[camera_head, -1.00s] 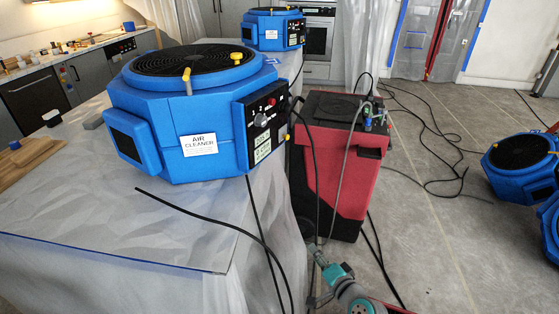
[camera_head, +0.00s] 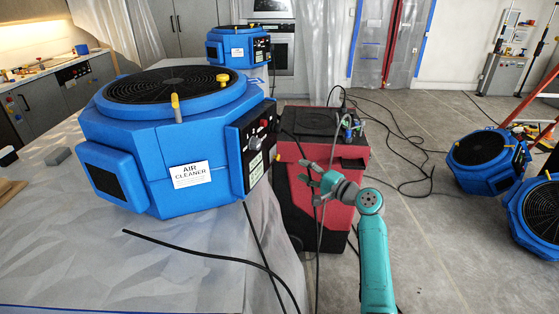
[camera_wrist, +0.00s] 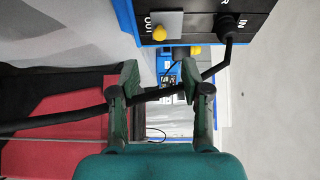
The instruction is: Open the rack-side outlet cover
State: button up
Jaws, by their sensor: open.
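The near blue air cleaner (camera_head: 165,140) stands on the sheet-covered table, with a black control panel (camera_head: 238,165) on its right side. In the wrist view, a black panel (camera_wrist: 200,22) on a blue body carries OUT and IN labels. A grey square cover (camera_wrist: 167,24) lies flat by the OUT label; I take it as an outlet cover, but cannot tell if it is the rack-side one. A black plug (camera_wrist: 231,24) with a cable sits by IN. My gripper (camera_head: 306,180) is open and apart from the cover; it also shows in the wrist view (camera_wrist: 165,88).
A black cable (camera_wrist: 155,97) crosses between my fingers in the wrist view; I cannot tell if it touches them. A red and black machine (camera_head: 318,205) stands behind my gripper. Blue blowers (camera_head: 485,160) and loose cables lie on the right floor.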

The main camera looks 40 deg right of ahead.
aim_at(279, 158)
jog(key=w, duration=0.3)
jog(key=w+a, duration=0.1)
jog(key=w, duration=0.2)
jog(key=w+a, duration=0.1)
jog(key=w, duration=0.2)
jog(key=shift+w, duration=0.35)
grip_shut()
